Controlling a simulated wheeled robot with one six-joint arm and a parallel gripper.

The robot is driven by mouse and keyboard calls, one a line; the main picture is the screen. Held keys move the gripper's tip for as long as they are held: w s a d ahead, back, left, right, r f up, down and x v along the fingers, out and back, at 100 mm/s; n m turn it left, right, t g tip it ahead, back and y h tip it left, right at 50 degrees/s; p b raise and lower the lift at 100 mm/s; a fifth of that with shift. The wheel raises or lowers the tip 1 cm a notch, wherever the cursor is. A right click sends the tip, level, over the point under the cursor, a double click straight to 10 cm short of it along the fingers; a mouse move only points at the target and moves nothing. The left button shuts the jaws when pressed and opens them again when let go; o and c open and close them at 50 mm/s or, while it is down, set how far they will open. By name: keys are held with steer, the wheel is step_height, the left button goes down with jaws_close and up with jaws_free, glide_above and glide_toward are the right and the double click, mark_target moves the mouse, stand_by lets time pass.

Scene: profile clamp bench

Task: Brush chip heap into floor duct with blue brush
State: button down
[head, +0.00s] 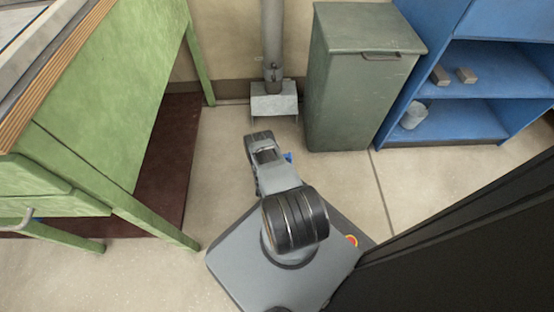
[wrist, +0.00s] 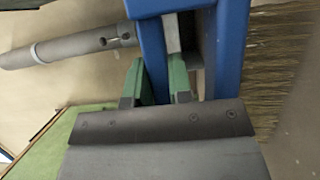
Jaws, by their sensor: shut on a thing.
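My gripper (wrist: 163,78) has its green fingers shut on the blue brush (wrist: 229,50) in the wrist view. The brush's straw-coloured bristles (wrist: 270,70) spread along the right side of that view. In the head view only a small blue bit of the brush (head: 288,157) shows beside my arm; the rest is hidden. The floor duct (head: 273,102) is a grey metal mouth at the foot of a pipe by the wall, just beyond the end of my arm. I cannot make out a chip heap in either view.
The grey pipe (head: 272,40) rises from the duct and also shows in the wrist view (wrist: 80,46). A dark green bin (head: 352,95) stands right of the duct, with a blue shelf unit (head: 450,118) beyond. A green bench (head: 125,110) stands at left over a dark red mat (head: 170,150).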

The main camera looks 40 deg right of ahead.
steer(key=shift+f+b, duration=0.5)
steer(key=shift+f, duration=0.05)
stand_by(0.4)
steer(key=shift+d, duration=0.1)
steer(key=shift+w+d+f+b, duration=0.1)
steer(key=shift+w+d+b, duration=0.45)
steer(key=shift+w+b, duration=0.1)
steer(key=shift+w+d, duration=0.8)
steer(key=shift+w, duration=0.05)
steer(key=shift+w, duration=0.1)
steer(key=shift+w+d, duration=1.35)
steer(key=shift+w, duration=0.1)
steer(key=shift+w+d, duration=1.4)
steer(key=shift+w, duration=0.1)
